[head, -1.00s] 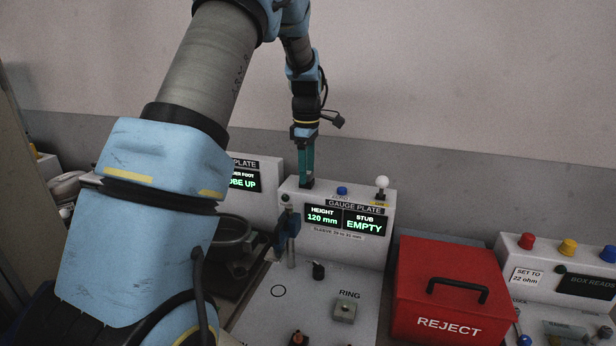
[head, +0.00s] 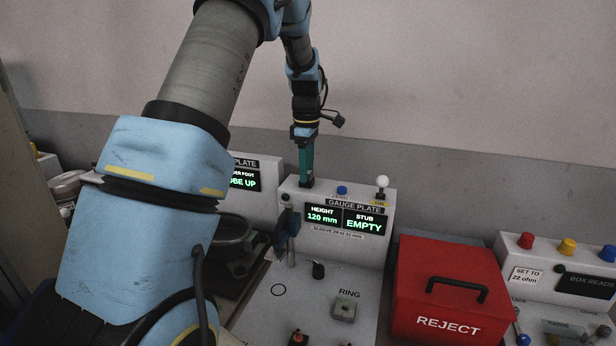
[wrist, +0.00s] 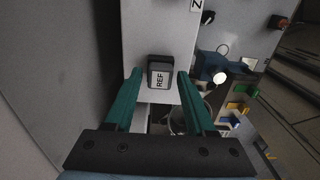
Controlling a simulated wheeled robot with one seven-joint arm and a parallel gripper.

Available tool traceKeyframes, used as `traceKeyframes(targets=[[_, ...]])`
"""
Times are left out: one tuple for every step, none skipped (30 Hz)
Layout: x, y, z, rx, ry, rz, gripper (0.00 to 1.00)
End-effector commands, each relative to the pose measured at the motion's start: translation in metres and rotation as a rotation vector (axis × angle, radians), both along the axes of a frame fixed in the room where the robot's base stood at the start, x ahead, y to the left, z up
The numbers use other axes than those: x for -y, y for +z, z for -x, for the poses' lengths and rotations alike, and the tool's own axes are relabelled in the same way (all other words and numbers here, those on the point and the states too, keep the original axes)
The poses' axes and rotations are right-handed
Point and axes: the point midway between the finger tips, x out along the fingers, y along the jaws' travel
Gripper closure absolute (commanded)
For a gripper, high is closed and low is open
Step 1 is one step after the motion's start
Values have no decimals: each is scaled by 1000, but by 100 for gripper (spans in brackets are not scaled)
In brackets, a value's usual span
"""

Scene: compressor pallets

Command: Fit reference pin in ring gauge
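The ring gauge (head: 345,308) is a small metal block with a hole, beside the word RING on the light-grey bench plate. A dark block with a white REF label (wrist: 160,74) stands on the top of the grey gauge plate housing. I take it as the head of the reference pin; any shaft is hidden. My gripper (head: 306,180) points down at the top left of that housing. In the wrist view its two teal fingers (wrist: 159,82) are apart, one on each side of the REF block, with gaps showing. Contact is not visible.
The gauge plate display (head: 345,219) reads height 120 mm and stub EMPTY. A white-knobbed lever (head: 382,183) and blue button (head: 342,190) sit on the housing. A red REJECT box (head: 452,290) is to the right.

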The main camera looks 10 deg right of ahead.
Motion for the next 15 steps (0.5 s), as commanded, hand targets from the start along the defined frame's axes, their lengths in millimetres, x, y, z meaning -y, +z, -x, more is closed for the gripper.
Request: traceKeyframes(targets=[[0,0,0,0,0,0,52],[0,0,0,0,0,0,55],[0,0,0,0,0,0,60],[0,0,0,0,0,0,63],[0,0,0,0,0,0,66],[0,0,0,0,0,0,71],[0,0,0,0,0,0,74],[0,0,0,0,0,0,78],[0,0,0,0,0,0,82],[0,0,0,0,0,0,85],[0,0,0,0,0,0,89],[0,0,0,0,0,0,93],[0,0,0,0,0,0,97],[0,0,0,0,0,0,100],[0,0,0,0,0,0,100]])
